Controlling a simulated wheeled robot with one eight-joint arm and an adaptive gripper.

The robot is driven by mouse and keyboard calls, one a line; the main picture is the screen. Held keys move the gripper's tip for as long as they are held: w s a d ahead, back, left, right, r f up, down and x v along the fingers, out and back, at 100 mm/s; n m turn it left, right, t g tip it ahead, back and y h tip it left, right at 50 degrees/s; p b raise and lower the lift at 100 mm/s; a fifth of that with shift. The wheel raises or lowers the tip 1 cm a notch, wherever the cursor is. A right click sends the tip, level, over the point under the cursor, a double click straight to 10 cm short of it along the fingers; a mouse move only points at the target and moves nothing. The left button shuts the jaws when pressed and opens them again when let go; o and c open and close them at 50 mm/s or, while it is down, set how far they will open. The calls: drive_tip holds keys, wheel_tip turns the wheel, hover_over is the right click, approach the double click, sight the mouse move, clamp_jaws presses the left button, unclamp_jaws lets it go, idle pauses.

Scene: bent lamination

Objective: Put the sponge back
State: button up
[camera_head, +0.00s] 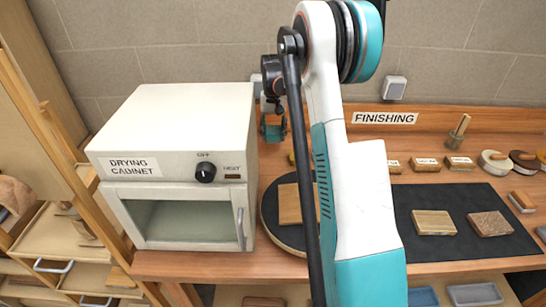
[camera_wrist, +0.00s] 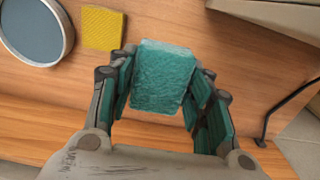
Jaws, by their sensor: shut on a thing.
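In the wrist view, a teal block with a rough, sponge-like surface (camera_wrist: 163,78) sits between the fingers of my gripper (camera_wrist: 165,95). The fingers press on its two sides, and it appears held above the wooden bench. A flat yellow textured pad (camera_wrist: 103,28) lies on the bench beyond it, apart from the gripper. In the head view my gripper (camera_head: 273,128) is small, at the back of the bench just right of the drying cabinet (camera_head: 170,120). My arm hides much of the area around it, and the held block cannot be made out there.
A round, pale-rimmed dish with a blue-grey inside (camera_wrist: 36,30) stands beside the yellow pad. A dark round board (camera_head: 290,236) carries a wooden block near the cabinet. A dark mat (camera_head: 464,200) with two blocks lies right of my arm. Shelves (camera_head: 60,235) stand left.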

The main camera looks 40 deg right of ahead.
sight(273, 160)
wheel_tip(273, 160, down, 11)
drive_tip(key=shift+r+b, duration=0.2)
drive_tip(key=shift+b, duration=0.8)
drive_tip(key=shift+f, duration=0.2)
drive_tip(key=o, duration=1.2)
drive_tip(key=shift+r, duration=0.1)
wheel_tip(273, 160, up, 12)
drive_tip(key=p, duration=0.2)
drive_tip(key=shift+r+p, duration=0.15)
drive_tip(key=shift+p, duration=0.15)
